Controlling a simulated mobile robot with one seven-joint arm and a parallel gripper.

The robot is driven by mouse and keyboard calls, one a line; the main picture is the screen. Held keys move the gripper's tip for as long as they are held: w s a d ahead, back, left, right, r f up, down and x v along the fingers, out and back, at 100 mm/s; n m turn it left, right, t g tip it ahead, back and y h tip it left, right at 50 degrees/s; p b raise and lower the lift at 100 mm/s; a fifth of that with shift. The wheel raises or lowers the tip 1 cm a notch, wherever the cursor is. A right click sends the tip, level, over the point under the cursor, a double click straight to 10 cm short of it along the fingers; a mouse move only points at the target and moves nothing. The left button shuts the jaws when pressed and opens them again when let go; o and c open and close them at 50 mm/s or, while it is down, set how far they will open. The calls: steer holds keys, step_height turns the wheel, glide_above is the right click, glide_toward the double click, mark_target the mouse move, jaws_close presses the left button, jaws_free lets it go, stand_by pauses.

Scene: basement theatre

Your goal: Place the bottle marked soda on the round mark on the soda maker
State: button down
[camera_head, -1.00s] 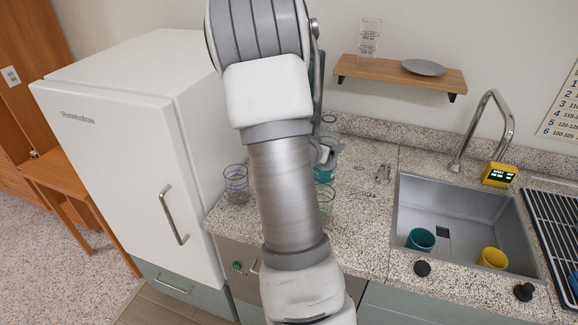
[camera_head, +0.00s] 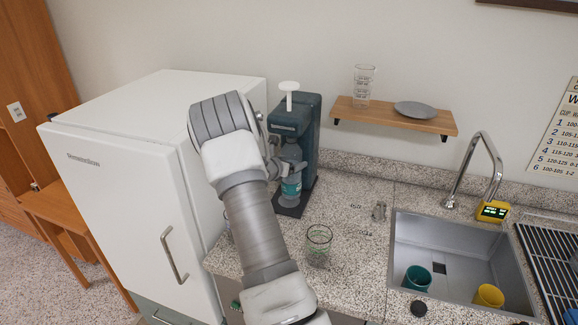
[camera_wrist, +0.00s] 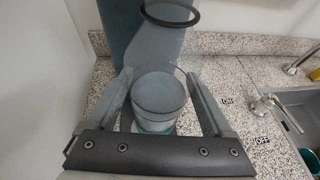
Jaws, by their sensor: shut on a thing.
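The soda maker (camera_head: 311,135) is a tall dark teal-grey machine with a white knob on top. It stands on the counter beside the fridge, and its column shows at the top of the wrist view (camera_wrist: 140,40). My gripper (camera_head: 284,168) is shut on the bottle (camera_head: 291,190), a clear bottle with a teal band. The bottle is upright at the front of the machine, over its dark base. In the wrist view the bottle (camera_wrist: 158,95) sits between my two fingers (camera_wrist: 160,85), below a dark ring. The round mark is hidden, and I cannot tell whether the bottle touches the base.
A glass (camera_head: 318,245) stands on the counter right of my arm. The white fridge (camera_head: 130,180) is close on the left. A shelf (camera_head: 390,115) holds a stacked glass and a plate. The sink (camera_head: 450,260) holds two cups. The counter between machine and sink is mostly clear.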

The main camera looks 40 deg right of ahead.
steer(key=shift+w+d+p, duration=0.2)
steer(key=shift+w+p, duration=0.1)
steer(key=shift+w, duration=0.4)
steer(key=shift+f+p, duration=0.3)
steer(key=shift+f, duration=1.4)
steer(key=shift+f, duration=0.2)
jaws_free()
